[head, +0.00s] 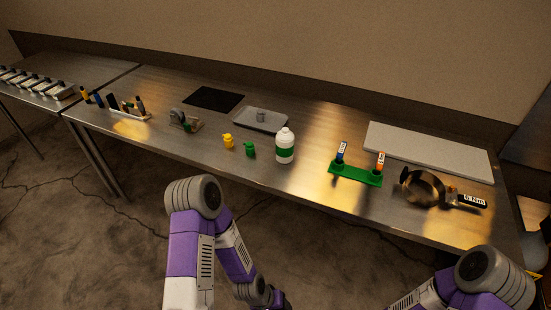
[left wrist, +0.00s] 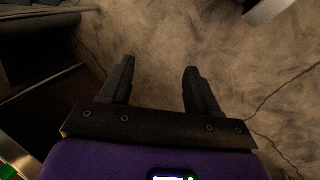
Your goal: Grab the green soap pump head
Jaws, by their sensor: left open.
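The green soap pump head (head: 250,149) stands on the steel table (head: 310,182) near its front edge, in the middle of the head view. A yellow pump head (head: 228,141) is just left of it, and a white bottle with a green band (head: 285,146) is to its right. My left gripper (left wrist: 158,80) shows in the left wrist view, open and empty, with bare floor beyond its fingers. It is below the table and away from the pump head. My right arm shows at the lower right of the head view, but its gripper is out of view.
A grey tray (head: 262,119) with a small cylinder and a black mat (head: 214,98) lie behind. A green holder with two markers (head: 355,173), a pan-like ring with a labelled handle (head: 424,188) and a pale board (head: 430,150) are to the right. Tool racks stand left.

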